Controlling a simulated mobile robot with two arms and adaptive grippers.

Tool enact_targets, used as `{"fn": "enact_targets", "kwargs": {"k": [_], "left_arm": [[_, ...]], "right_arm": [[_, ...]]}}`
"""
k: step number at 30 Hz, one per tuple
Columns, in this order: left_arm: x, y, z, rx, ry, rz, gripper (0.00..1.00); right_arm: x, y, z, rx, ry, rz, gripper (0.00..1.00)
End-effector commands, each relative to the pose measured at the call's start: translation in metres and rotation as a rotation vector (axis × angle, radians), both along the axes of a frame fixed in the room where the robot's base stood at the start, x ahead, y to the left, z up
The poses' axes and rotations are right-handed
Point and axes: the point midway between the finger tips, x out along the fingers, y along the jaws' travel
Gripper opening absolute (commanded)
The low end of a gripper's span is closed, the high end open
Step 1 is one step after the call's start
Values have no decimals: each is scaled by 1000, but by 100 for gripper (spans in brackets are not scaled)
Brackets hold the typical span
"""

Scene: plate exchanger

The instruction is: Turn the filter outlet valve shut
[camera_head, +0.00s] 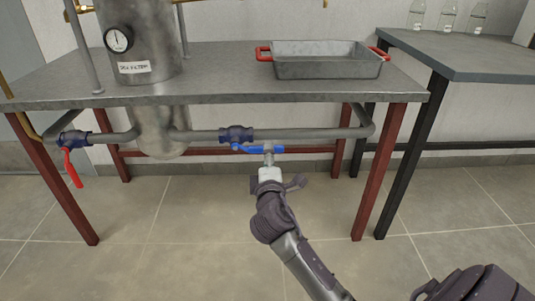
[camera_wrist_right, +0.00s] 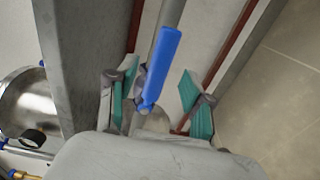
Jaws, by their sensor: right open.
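The valve with the blue handle (camera_head: 262,149) sits on the grey pipe under the table, right of the filter vessel (camera_head: 150,125). The handle lies roughly along the pipe. My right gripper (camera_head: 268,158) reaches up to it from below. In the right wrist view, my right gripper (camera_wrist_right: 158,88) is open, its green-padded fingers on either side of the blue handle (camera_wrist_right: 163,62). I cannot tell whether a finger touches it. A second valve with a red handle (camera_head: 72,168) is at the far left, its handle hanging down. My left gripper is not in view.
A grey metal table (camera_head: 215,92) with red-brown legs stands over the pipe (camera_head: 310,134). A tray with red handles (camera_head: 325,69) rests on it. A dark-legged table (camera_head: 480,62) with flasks stands right. The floor in front is clear.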

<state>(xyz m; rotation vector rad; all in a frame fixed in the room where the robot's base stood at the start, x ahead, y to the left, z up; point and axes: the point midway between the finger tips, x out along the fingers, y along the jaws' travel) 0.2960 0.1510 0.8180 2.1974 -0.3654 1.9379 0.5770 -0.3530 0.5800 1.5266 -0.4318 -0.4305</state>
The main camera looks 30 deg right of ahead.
Motion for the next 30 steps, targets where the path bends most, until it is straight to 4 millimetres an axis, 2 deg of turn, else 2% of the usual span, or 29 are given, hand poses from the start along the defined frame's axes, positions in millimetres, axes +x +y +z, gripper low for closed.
{"fn": "enact_targets", "kwargs": {"k": [3, 7, 19, 20, 28, 30], "left_arm": [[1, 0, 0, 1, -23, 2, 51], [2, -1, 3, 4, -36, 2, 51], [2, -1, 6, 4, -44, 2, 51], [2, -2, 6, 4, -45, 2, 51], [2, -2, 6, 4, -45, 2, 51], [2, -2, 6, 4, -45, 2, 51]], "right_arm": [[18, -11, -1, -1, -2, -2, 51], [30, -18, -1, 0, -1, -1, 51], [36, -22, 0, 1, 0, 0, 51], [36, -22, 0, 1, 0, 0, 48], [36, -22, 0, 1, 0, 0, 3], [36, -22, 0, 1, 0, 0, 0]]}}
